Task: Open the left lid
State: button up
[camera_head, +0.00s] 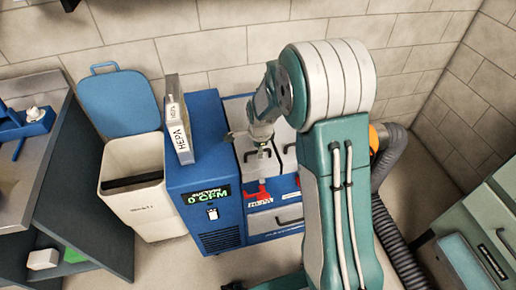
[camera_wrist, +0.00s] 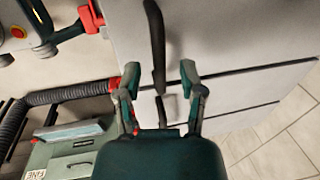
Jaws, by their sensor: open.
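The left lid (camera_head: 245,147) is a pale panel on the blue cabinet, right beside the blue machine. My gripper (camera_head: 259,143) is over this lid, and its wrist hides part of the lid. In the wrist view my gripper (camera_wrist: 160,88) has its two fingers spread apart with nothing held. A dark bar handle (camera_wrist: 155,40) on a pale panel lies ahead of the fingertips, between their lines. I cannot tell whether the fingers touch it. The left lid appears shut. A red latch (camera_head: 259,195) shows on the front below it.
The blue machine (camera_head: 203,185) reads 0 CFM and carries a HEPA filter (camera_head: 179,130). A white bin (camera_head: 137,185) with its blue lid (camera_head: 118,100) raised stands left. A black hose (camera_head: 395,225) and a green cabinet (camera_head: 480,240) are right.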

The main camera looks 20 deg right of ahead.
jog(key=shift+f, duration=0.2)
jog(key=shift+c, duration=0.3)
grip_shut()
jog(key=shift+w+r, duration=0.1)
